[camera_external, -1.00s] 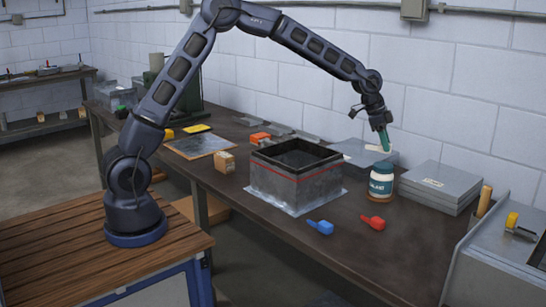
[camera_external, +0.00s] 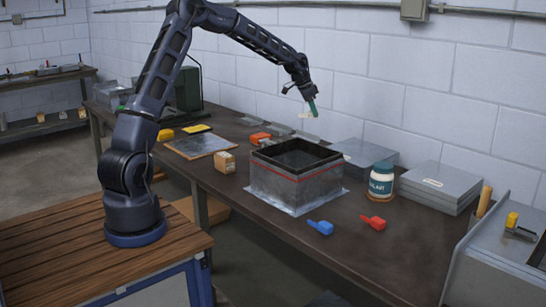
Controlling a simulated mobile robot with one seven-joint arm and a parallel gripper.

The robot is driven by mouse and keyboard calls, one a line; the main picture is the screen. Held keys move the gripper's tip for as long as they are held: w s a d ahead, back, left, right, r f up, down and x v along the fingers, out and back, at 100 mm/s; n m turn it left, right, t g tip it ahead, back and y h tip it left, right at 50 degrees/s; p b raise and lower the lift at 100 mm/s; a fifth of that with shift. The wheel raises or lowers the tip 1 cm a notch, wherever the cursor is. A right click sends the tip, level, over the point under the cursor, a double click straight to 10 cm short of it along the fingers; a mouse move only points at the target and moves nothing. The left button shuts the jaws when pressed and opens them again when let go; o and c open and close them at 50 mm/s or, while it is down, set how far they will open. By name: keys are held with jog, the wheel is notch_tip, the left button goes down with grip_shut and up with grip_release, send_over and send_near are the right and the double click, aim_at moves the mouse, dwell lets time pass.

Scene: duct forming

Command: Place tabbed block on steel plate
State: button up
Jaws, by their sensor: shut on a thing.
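My gripper (camera_external: 313,106) is in the air above the back of the bench, behind the open metal box. It is shut on a small teal-and-pale thing, too small here to make out its shape or any tab. A small cardboard-coloured block (camera_external: 224,162) stands on the bench left of the box. A flat grey metal plate (camera_external: 187,146) lies at the left of the bench. Stacked grey plates (camera_external: 432,184) lie at the right, with more grey plates (camera_external: 368,151) behind the jar. I cannot tell which of these is the task's steel plate.
The open metal box (camera_external: 272,184) with a red line stands mid-bench on a shiny sheet. A white-and-teal jar (camera_external: 382,181) stands right of it. Blue (camera_external: 320,227) and red (camera_external: 373,222) handled items lie in front. A metal cabinet (camera_external: 500,262) stands at the right edge.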

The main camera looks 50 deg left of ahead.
jog(key=s+a+n, duration=0.2)
jog(key=s+a, duration=0.1)
jog(key=a, duration=1.6)
jog(key=n+t+y, duration=0.1)
jog(key=n+y, duration=0.2)
jog(key=n, duration=0.3)
send_over(189, 141)
jog(key=s, duration=0.2)
jog(key=f, duration=1.9)
jog(key=shift+w+a+f, duration=0.15)
jog(key=shift+a, duration=0.1)
jog(key=shift+f, duration=0.1)
jog(key=o, duration=1)
